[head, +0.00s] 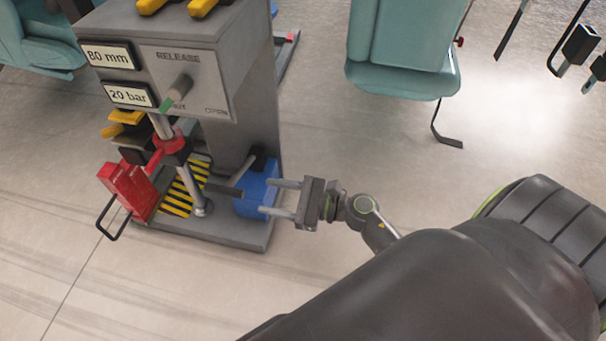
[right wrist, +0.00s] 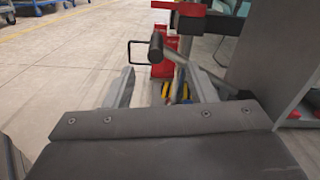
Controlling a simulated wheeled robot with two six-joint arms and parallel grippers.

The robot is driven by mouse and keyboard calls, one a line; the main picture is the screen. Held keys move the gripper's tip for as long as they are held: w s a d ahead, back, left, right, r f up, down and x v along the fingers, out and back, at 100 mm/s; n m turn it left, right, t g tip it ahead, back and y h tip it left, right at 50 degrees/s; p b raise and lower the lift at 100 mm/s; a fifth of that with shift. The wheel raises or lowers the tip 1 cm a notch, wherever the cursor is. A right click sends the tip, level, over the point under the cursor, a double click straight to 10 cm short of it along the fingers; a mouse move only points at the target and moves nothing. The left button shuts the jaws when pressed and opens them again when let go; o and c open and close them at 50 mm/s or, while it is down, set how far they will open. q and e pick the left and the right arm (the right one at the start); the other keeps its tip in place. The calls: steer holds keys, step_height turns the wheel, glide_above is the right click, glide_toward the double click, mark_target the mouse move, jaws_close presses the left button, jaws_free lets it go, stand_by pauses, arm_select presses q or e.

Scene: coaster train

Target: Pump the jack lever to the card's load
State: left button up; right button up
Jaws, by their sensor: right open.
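A grey test stand (head: 245,60) fills the upper left of the head view. It carries plates reading "80 mm" (head: 110,55) and "20 bar" (head: 129,95), and a RELEASE panel with a knob (head: 178,90). A blue block (head: 262,187) sits on its base, with a lever with a black grip (head: 258,158) above it. In the right wrist view the black grip (right wrist: 156,46) and its rod show beyond the fingers. My right gripper (head: 284,198) is open and empty, fingers pointing at the blue block; contact is not clear. My left gripper is not in view.
A red block (head: 128,188) with a black wire handle stands at the base's left, near a red collar (head: 170,147) on a post. A striped plate (head: 187,188) lies on the base. Teal seats (head: 405,50) stand behind.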

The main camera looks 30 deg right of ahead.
steer(key=v, duration=0.6)
steer(key=shift+s+d, duration=0.15)
steer(key=shift+c, duration=0.3)
